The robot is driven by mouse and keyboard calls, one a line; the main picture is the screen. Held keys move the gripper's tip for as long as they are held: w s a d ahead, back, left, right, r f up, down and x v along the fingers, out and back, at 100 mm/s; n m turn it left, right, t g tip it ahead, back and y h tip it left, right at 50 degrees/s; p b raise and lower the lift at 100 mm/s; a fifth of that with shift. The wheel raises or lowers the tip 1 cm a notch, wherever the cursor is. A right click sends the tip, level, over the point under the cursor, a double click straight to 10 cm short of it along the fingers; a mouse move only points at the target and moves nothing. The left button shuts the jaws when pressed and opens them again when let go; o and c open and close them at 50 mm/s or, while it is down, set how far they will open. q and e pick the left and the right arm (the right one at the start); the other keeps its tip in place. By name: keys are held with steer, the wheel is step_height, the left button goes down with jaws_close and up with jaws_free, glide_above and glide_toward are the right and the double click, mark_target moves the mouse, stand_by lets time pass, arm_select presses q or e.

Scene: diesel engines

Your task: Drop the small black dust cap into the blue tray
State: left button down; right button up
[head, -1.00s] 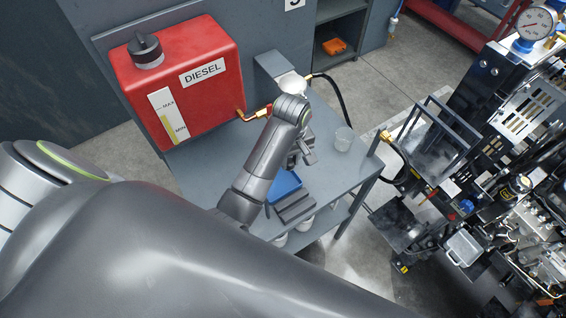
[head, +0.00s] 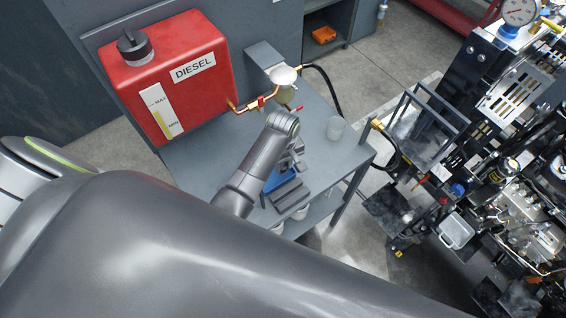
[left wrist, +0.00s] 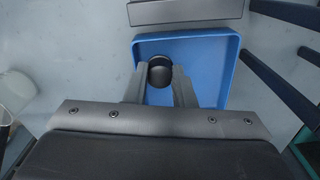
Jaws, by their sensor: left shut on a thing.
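The small black dust cap (left wrist: 160,72) is between the fingertips of my left gripper (left wrist: 160,78) in the left wrist view. The gripper is shut on it. From that view the cap lies over the blue tray (left wrist: 212,88), inside the outline of its rim; its exact height is hard to tell. In the head view my left gripper (head: 298,163) is at the tray (head: 285,178), and my arm hides part of the tray. The cap cannot be made out in the head view. My right gripper is not in view.
A red diesel tank (head: 168,75), copper pipe and filter stand behind. The engine (head: 480,160) is at right.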

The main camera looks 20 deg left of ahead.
arm_select(q)
steer(key=shift+f, duration=0.55)
steer(key=c, duration=1.6)
jaws_free()
steer(key=o, duration=0.4)
steer(key=shift+c, duration=0.2)
